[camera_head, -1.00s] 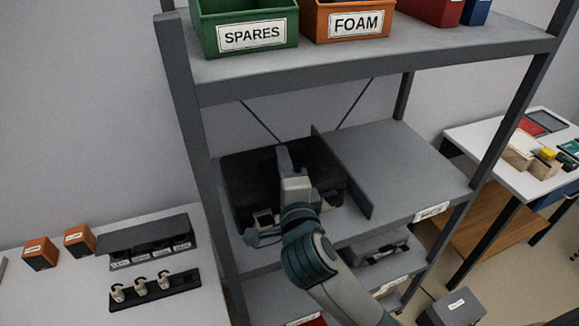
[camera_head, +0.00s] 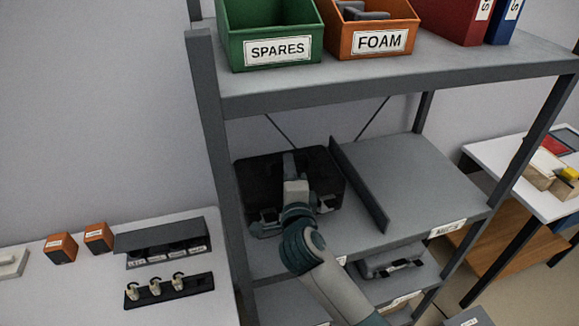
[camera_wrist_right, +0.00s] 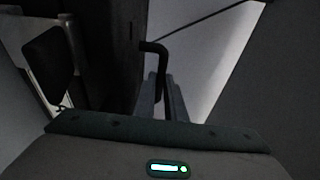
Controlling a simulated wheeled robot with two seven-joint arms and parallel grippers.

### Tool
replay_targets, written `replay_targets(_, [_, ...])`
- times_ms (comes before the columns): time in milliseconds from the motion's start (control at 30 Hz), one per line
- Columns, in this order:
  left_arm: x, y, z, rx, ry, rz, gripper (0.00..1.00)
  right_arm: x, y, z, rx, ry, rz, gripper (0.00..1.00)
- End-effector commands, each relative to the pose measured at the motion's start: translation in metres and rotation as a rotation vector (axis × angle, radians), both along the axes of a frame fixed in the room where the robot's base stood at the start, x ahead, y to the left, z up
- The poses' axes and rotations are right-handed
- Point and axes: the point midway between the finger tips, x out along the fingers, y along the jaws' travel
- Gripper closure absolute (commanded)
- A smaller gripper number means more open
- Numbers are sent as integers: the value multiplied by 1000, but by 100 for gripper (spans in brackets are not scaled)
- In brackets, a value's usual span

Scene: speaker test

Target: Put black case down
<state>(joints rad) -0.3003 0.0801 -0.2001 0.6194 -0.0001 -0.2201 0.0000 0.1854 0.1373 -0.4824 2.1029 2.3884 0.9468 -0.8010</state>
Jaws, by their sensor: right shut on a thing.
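The black case (camera_head: 247,182) is in the left bay of the middle shelf (camera_head: 340,228), left of the upright grey divider (camera_head: 360,185). My right gripper (camera_head: 289,163) reaches over the case from the front and is shut on its handle. In the right wrist view, the dark handle (camera_wrist_right: 154,47) runs down between the fingers (camera_wrist_right: 164,100), and a dark side of the case (camera_wrist_right: 108,60) shows at left. The case's underside is hidden, so I cannot tell whether it touches the shelf. My left gripper is not in view.
The bay right of the divider (camera_head: 415,175) is empty. A shelf post (camera_head: 208,110) stands close left of the case. The upper shelf holds a green SPARES bin (camera_head: 270,30) and an orange FOAM bin (camera_head: 370,25). A bench (camera_head: 190,228) with small items stands at left.

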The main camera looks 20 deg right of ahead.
Motion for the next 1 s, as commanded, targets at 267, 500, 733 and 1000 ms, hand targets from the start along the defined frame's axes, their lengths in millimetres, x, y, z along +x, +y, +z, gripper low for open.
replay_targets(267, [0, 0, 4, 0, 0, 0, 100, 0, 0, -13, -1, -7, 0, 100])
replay_targets(500, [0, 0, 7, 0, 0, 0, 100, 0, 0, -33, 1, -8, 1, 100])
replay_targets(733, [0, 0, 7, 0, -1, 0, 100, 0, 0, -34, -1, -11, 2, 100])
replay_targets(1000, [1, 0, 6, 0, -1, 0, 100, 0, 0, -41, 0, 0, 0, 71])
